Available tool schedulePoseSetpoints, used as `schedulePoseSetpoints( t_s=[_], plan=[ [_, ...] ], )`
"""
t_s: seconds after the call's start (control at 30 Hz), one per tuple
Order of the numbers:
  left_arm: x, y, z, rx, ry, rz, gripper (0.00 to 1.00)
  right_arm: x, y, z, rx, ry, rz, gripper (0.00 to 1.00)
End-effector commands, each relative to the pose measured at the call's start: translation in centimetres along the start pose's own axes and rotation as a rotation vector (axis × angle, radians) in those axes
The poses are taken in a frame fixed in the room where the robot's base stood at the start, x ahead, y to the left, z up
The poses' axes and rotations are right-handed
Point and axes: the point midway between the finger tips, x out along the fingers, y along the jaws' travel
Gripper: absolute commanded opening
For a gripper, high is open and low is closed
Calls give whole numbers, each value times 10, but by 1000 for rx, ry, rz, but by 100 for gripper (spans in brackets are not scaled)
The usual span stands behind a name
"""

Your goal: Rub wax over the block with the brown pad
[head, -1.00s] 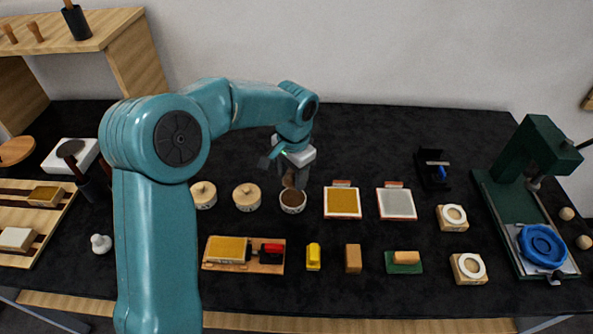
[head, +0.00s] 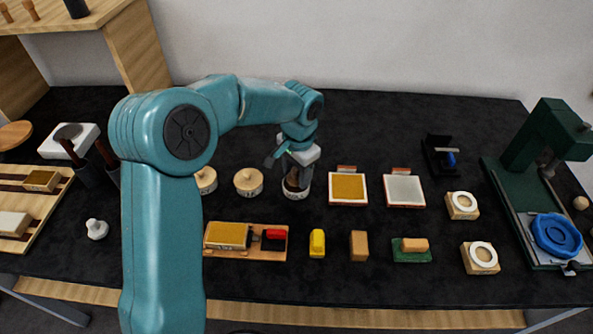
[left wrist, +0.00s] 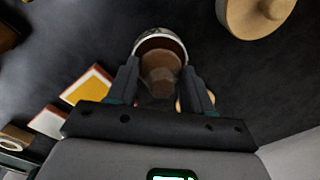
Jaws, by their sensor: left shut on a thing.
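My left gripper (head: 297,178) is shut on a brown pad (left wrist: 160,82), which shows between its fingers in the left wrist view. The pad is at the mouth of a small round white tin (head: 296,194) with brown contents; the tin also shows in the left wrist view (left wrist: 161,38). I cannot tell how firmly the pad touches the contents. A gold-coloured block (head: 227,235) lies on a wooden board (head: 226,255), beside a red-handled clamp (head: 274,235). My right gripper is out of view.
Two wooden-lidded pots (head: 248,182) stand left of the tin. Two framed trays, one gold (head: 348,188) and one grey (head: 404,190), lie to its right. In front are a yellow tool (head: 317,243), a brown block (head: 359,245) and a green-based pad (head: 411,251). A green press (head: 545,140) stands far right.

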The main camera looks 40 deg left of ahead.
Motion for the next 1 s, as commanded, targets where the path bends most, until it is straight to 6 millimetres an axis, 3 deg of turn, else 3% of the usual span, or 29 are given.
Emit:
schedulePoseSetpoints(
  t_s=[1.0],
  plan=[
    [10,0,0,0,0,0,26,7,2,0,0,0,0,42]
  ],
)
